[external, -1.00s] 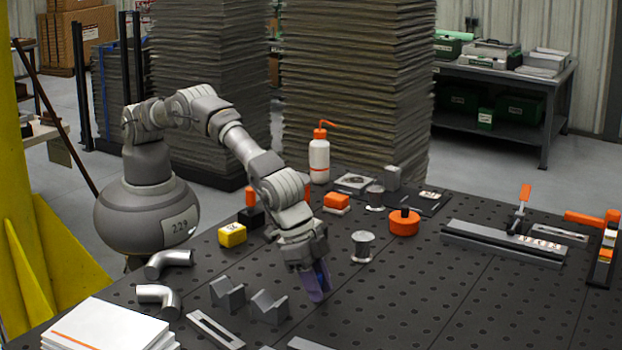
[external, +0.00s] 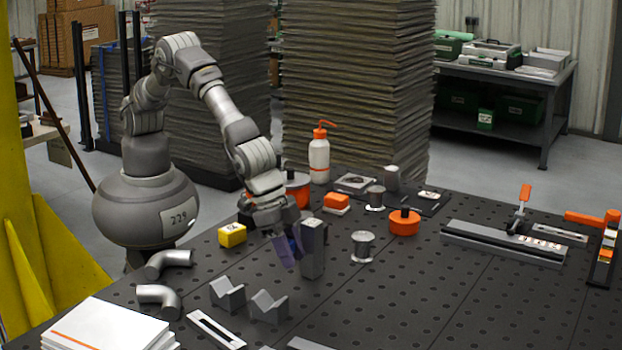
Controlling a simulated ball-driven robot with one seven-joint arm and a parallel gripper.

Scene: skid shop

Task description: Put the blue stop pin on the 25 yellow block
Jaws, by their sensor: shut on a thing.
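The yellow block (external: 232,236) lies on the dark perforated table, left of my gripper, with a small dark mark on its pale top that is too small to read surely. My gripper (external: 286,253) points down and is shut, to the right of the yellow block and slightly nearer the camera. Blue-violet shapes show at its jaws. I take the blue stop pin to be held there, but its outline cannot be separated from the fingers. No other blue pin shows on the table. The yellow block's top is uncovered.
A tall grey block (external: 313,250) stands close to the right of my gripper. A grey spool (external: 362,247), an orange round part (external: 404,222) and an orange block (external: 337,201) lie further right. Two V-blocks (external: 227,294) (external: 268,306) stand in front.

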